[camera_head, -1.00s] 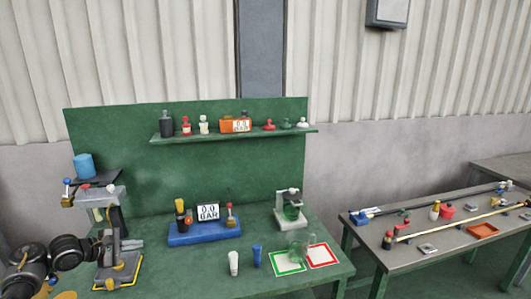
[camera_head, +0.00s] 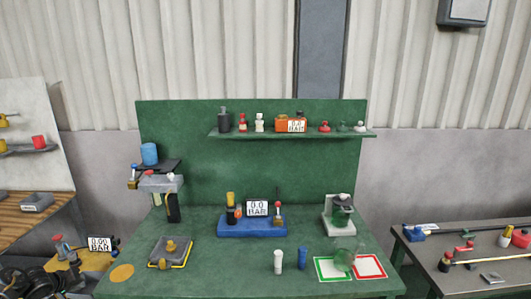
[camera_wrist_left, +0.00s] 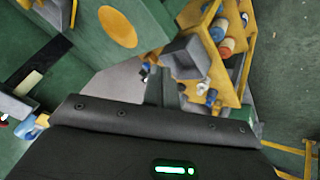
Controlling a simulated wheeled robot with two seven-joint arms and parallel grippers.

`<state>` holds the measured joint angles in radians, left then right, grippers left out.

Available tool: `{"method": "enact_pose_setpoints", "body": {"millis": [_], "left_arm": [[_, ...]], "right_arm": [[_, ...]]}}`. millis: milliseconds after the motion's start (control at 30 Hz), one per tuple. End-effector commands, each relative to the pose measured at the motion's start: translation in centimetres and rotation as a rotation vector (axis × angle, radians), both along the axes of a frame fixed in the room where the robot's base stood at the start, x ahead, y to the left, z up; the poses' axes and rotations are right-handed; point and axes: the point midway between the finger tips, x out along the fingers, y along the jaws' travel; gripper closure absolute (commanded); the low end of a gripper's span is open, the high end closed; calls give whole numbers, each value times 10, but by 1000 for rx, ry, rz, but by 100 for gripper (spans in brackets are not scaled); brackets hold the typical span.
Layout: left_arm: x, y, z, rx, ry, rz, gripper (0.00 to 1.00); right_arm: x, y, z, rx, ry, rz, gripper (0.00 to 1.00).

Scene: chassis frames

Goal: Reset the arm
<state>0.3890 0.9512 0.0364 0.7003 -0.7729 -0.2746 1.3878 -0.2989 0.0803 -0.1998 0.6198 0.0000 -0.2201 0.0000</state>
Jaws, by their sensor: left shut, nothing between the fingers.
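My left arm (camera_head: 20,283) shows as dark, rounded links in the bottom left corner of the head view, left of the green bench (camera_head: 205,280). In the left wrist view my left gripper (camera_wrist_left: 164,78) has its fingers together with nothing between them. It is off the bench edge, near a yellow rack (camera_wrist_left: 222,80) with several small items. The bench's yellow disc (camera_wrist_left: 118,27) lies at the upper left of that view; the head view shows it too (camera_head: 122,273). My right gripper is not in view.
The bench holds a grey block on a yellow-edged base (camera_head: 170,252), a blue stand with a gauge (camera_head: 252,228), a white and a blue tube, and green and red framed pads. A shelf (camera_head: 290,134) carries several bottles. A grey table (camera_head: 460,255) stands right.

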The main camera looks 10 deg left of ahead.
Motion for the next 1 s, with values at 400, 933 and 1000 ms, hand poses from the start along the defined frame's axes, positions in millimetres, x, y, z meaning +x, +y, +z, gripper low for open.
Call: {"method": "enact_pose_setpoints", "body": {"millis": [400, 933, 1000], "left_arm": [[-259, 99, -131, 816, 714, -677, 100], [-395, 1, -251, 853, 933, -1074, 100], [-404, -39, -279, 794, 904, -1080, 100]], "right_arm": [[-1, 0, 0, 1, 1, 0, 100], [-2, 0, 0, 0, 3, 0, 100], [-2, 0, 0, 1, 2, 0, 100]]}}
